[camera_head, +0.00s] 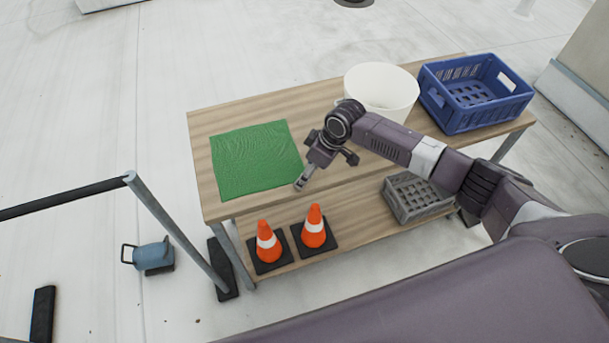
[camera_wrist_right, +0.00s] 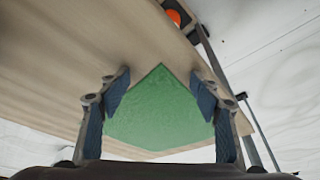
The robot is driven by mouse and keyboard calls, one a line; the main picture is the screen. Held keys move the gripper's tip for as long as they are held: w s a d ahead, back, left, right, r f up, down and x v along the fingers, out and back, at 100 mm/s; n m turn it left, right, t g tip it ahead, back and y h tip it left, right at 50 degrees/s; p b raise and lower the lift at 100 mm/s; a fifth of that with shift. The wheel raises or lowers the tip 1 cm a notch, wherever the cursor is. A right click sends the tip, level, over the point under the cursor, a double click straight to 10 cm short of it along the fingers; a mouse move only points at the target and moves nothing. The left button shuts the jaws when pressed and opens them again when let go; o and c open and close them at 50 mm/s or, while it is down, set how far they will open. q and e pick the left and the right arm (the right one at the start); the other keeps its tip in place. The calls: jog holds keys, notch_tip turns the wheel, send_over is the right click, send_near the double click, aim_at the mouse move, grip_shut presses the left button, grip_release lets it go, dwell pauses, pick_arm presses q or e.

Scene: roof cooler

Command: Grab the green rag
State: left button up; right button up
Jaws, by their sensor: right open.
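The green rag (camera_head: 254,160) lies flat and spread out on the left part of the wooden table top (camera_head: 330,105). My right gripper (camera_head: 303,184) is above the table near its front edge, just right of the rag in the head view. In the right wrist view the rag (camera_wrist_right: 158,112) shows between the two spread fingers of the right gripper (camera_wrist_right: 160,95). My left gripper is in neither view.
A white bucket (camera_head: 381,88) and a blue crate (camera_head: 475,93) stand on the table's right part. Two orange cones (camera_head: 313,228) and a grey crate (camera_head: 415,197) sit on the lower shelf. A metal rail (camera_head: 175,232) stands left of the table.

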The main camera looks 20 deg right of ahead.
jog(key=shift+c, duration=1.2)
jog(key=shift+s+d+f, duration=0.1)
jog(key=shift+d, duration=0.05)
grip_shut()
notch_tip(320, 180, up, 12)
jog(key=p, duration=1.1)
notch_tip(320, 180, up, 27)
jog(key=p, duration=0.1)
